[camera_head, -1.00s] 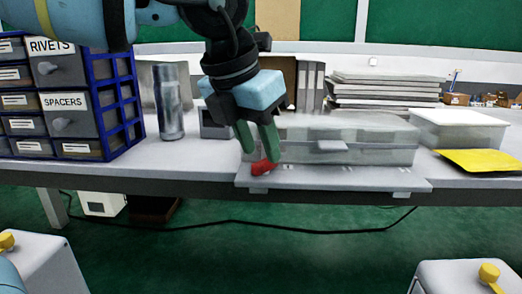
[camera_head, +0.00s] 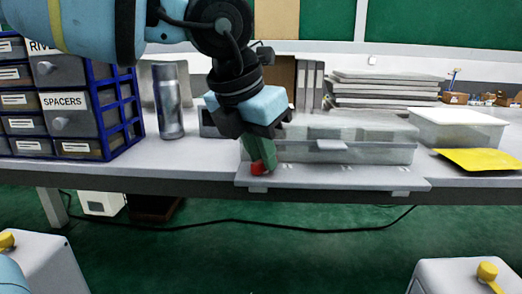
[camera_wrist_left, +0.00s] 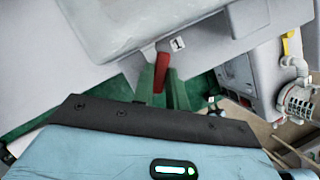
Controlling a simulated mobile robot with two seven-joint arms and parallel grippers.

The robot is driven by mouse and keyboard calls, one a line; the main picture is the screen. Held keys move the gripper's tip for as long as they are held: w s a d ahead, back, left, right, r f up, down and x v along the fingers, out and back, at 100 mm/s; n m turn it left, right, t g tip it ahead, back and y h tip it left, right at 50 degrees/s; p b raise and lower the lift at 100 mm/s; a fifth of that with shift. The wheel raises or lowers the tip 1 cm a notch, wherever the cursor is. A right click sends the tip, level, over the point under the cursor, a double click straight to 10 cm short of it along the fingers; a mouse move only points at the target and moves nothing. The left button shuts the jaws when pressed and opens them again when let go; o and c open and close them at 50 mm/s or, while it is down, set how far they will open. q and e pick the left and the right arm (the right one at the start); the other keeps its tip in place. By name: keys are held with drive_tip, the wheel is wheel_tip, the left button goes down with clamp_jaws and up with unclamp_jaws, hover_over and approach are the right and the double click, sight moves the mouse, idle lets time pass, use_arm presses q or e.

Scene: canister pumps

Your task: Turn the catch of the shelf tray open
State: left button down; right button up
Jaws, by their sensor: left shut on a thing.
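The shelf tray (camera_head: 350,178) is a flat grey plate at the front edge of the bench in the head view. Its red catch (camera_head: 258,169) is at the tray's front left. In the left wrist view the catch (camera_wrist_left: 161,72) is a red lever beside a label reading 1. My left gripper (camera_head: 262,163) comes down from above and its green fingers are shut on the catch, partly hiding it in the head view. The fingers (camera_wrist_left: 170,88) also show around the catch in the left wrist view. My right gripper is not in view.
A clear lidded case (camera_head: 350,150) stands just behind the tray's front. A drawer cabinet (camera_head: 65,120) and a metal bottle (camera_head: 168,105) stand to the left. A clear box (camera_head: 455,133) and a yellow sheet (camera_head: 478,161) are at the right.

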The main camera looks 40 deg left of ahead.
use_arm(q)
drive_tip(key=shift+w+a+f+m+h+b, duration=0.1)
drive_tip(key=shift+m+h+b, duration=0.25)
drive_tip(key=shift+m, duration=0.35)
drive_tip(key=shift+w+a+f+m+h+b, duration=0.1)
drive_tip(key=shift+m+h+b, duration=0.25)
drive_tip(key=shift+m, duration=0.35)
drive_tip(key=m, duration=0.2)
drive_tip(key=m+g+h+b, duration=0.1)
drive_tip(key=m, duration=0.2)
drive_tip(key=shift+a+r+h, duration=0.1)
drive_tip(key=shift+r+h, duration=0.05)
drive_tip(key=shift+h, duration=0.15)
drive_tip(key=shift+m+g, duration=0.4)
drive_tip(key=shift+m, duration=0.7)
drive_tip(key=shift+b, duration=0.3)
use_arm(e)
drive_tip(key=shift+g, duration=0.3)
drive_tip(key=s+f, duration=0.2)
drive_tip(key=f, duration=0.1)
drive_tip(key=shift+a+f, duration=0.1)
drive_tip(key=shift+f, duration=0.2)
use_arm(q)
drive_tip(key=shift+m+h, duration=0.3)
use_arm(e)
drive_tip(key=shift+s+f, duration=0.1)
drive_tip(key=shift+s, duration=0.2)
